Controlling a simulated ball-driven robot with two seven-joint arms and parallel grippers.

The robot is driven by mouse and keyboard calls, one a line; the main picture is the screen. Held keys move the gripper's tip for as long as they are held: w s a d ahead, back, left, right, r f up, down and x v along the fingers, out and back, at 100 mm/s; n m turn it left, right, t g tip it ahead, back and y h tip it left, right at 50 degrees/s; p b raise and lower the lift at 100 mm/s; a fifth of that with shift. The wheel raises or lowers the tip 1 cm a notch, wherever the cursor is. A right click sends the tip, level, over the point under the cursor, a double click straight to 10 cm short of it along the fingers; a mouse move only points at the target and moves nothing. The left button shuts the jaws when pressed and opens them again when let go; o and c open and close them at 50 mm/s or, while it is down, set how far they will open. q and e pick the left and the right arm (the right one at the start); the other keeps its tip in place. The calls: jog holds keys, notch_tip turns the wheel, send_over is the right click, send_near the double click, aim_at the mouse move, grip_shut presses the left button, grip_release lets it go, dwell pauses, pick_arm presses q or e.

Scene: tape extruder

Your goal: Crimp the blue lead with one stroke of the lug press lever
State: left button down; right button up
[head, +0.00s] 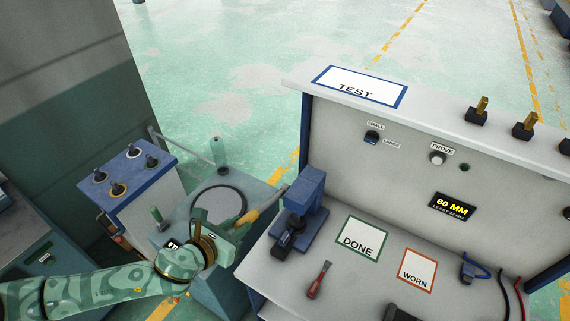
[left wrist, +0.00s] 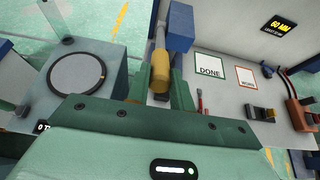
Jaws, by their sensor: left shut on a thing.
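The lug press (head: 303,200) is a blue upright block on a blue base at the bench's left end; it also shows in the left wrist view (left wrist: 180,28). Its lever has a yellow handle (head: 246,218) slanting out to the left and down. My left gripper (head: 232,232) is shut on this handle; in the left wrist view the handle (left wrist: 160,70) lies between the fingers. A dark piece (head: 285,243) sits at the front of the press; I cannot tell whether a lead is in it. A blue cable (head: 478,264) shows at the bench's right. My right gripper is out of view.
The bench has a green-framed DONE card (head: 359,241), an orange-framed WORN card (head: 417,270) and a red-handled screwdriver (head: 319,280). The back panel carries a small display (head: 453,206) reading 60 MM. A machine with a round plate (head: 218,204) stands left of the bench.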

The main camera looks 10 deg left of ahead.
pick_arm(q)
jog(key=w+r+p, duration=0.2)
jog(key=r+p, duration=0.1)
jog(key=d+r+p, duration=0.1)
jog(key=r+p, duration=0.1)
jog(key=shift+w+r, duration=0.2)
jog(key=shift+w, duration=0.2)
jog(key=shift+w+d+r+p, duration=0.1)
jog(key=shift+w+r+p, duration=0.2)
jog(key=shift+p, duration=0.2)
jog(key=shift+w+d+r+p, duration=0.15)
jog(key=shift+w+r+p, duration=0.3)
jog(key=shift+r+p, duration=0.35)
jog(key=shift+w+d+r+p, duration=0.25)
jog(key=shift+w+r+p, duration=0.3)
jog(key=shift+w+p, duration=0.15)
jog(key=shift+w+d+r+p, duration=0.25)
jog(key=shift+w+r+p, duration=0.3)
jog(key=shift+w+p, duration=0.2)
jog(key=shift+w+d+r+p, duration=0.25)
jog(key=shift+w+r+p, duration=0.3)
jog(key=shift+w+p, duration=0.15)
